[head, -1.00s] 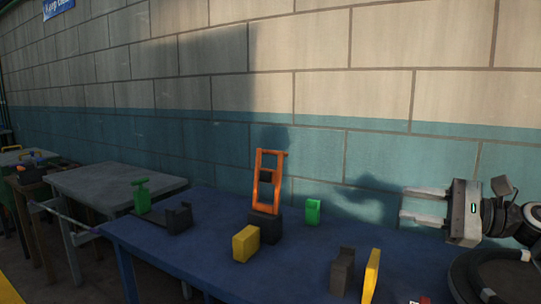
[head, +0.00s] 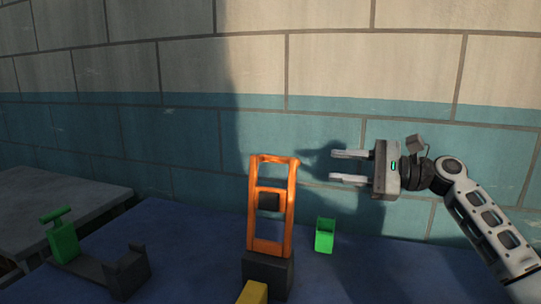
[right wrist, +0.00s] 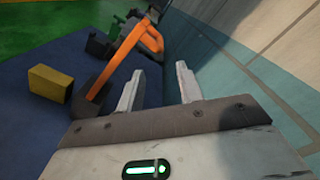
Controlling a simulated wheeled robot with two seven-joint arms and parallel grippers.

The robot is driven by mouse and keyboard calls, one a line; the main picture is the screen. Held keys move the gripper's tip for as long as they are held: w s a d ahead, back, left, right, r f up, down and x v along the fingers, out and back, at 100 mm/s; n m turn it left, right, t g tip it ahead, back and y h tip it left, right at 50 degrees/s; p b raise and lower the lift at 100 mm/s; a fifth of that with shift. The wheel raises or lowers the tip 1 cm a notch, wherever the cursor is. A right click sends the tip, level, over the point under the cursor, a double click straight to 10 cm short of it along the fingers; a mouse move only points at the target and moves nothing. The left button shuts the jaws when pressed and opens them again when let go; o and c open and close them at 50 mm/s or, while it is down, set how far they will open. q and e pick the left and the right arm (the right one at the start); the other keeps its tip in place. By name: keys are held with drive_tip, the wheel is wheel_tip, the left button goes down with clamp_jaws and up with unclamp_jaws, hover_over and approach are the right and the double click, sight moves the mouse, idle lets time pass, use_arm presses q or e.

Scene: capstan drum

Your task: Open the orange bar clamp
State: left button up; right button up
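The orange bar clamp (head: 252,222) stands upright on a dark block (head: 268,272) on the blue table. In the right wrist view the clamp (right wrist: 125,50) shows beyond and left of the fingers. My right gripper (head: 333,167) is open and empty. It is to the right of the clamp near its upper part, with fingers pointing left and apart from it. My left gripper is not in view.
A green block (head: 324,236) stands right of the clamp. A yellow block (head: 253,292) is in front, also seen in the right wrist view (right wrist: 48,83). A dark vise with a green handle (head: 64,241) is at left. A tiled wall (head: 200,150) runs close behind the table.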

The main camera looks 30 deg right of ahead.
sight(279, 160)
drive_tip(key=p+x, duration=0.2)
drive_tip(key=x, duration=1)
drive_tip(key=shift+w+a, duration=0.15)
drive_tip(key=shift+a, duration=0.1)
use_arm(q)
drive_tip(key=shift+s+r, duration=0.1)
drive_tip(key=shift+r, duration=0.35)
use_arm(e)
drive_tip(key=shift+w+a, duration=0.35)
drive_tip(key=shift+w, duration=0.05)
